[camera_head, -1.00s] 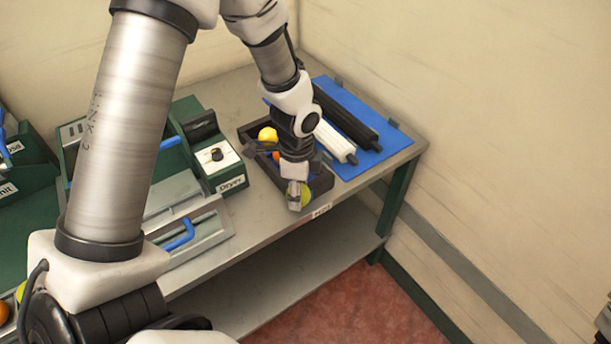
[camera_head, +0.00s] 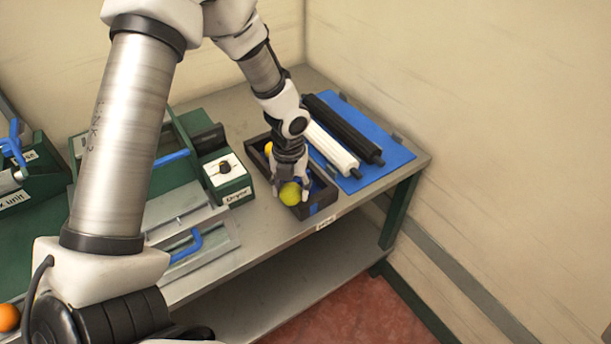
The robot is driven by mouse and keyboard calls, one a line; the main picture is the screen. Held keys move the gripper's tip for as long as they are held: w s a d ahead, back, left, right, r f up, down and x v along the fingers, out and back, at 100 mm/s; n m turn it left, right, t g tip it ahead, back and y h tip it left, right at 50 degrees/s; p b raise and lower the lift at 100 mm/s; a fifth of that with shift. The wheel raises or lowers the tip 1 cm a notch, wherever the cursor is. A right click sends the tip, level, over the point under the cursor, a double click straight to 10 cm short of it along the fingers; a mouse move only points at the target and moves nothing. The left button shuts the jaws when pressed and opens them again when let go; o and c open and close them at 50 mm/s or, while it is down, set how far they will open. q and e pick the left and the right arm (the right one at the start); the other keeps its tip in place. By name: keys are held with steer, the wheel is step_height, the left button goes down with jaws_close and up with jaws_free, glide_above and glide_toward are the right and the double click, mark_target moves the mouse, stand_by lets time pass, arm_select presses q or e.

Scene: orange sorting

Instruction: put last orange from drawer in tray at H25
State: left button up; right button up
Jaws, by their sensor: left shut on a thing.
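My left gripper (camera_head: 291,186) is over the front part of the dark tray (camera_head: 322,217), pointing down. It is shut on a round yellow-green fruit (camera_head: 290,195), which shows between its fingers. I cannot tell whether the fruit touches the tray floor. An orange-yellow fruit (camera_head: 268,148) lies at the back of the tray, partly hidden by the gripper. A label on the table edge below the tray is too small to read. An orange (camera_head: 8,318) shows at the lower left, partly behind my arm. My right gripper is not in view.
The green dryer unit (camera_head: 226,180) stands close left of the tray. A blue mat (camera_head: 385,160) with a white roller (camera_head: 332,147) and a black roller (camera_head: 345,130) lies to the right. A blue handle (camera_head: 187,246) sits on the metal cover in front. The bench (camera_head: 270,228) is bare before the tray.

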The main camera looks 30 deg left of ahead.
arm_select(q)
steer(key=w, duration=0.3)
steer(key=w+p, duration=0.1)
steer(key=w, duration=0.2)
steer(key=shift+a+f, duration=0.15)
steer(key=shift+a, duration=0.05)
steer(key=shift+w+f, duration=0.25)
steer(key=shift+w, duration=0.1)
step_height(320, 180, down, 3)
steer(key=shift+r+p, duration=0.2)
steer(key=shift+p, duration=0.55)
steer(key=shift+f, duration=0.35)
steer(key=shift+f, duration=0.1)
steer(key=o, duration=1)
steer(key=shift+f, duration=0.1)
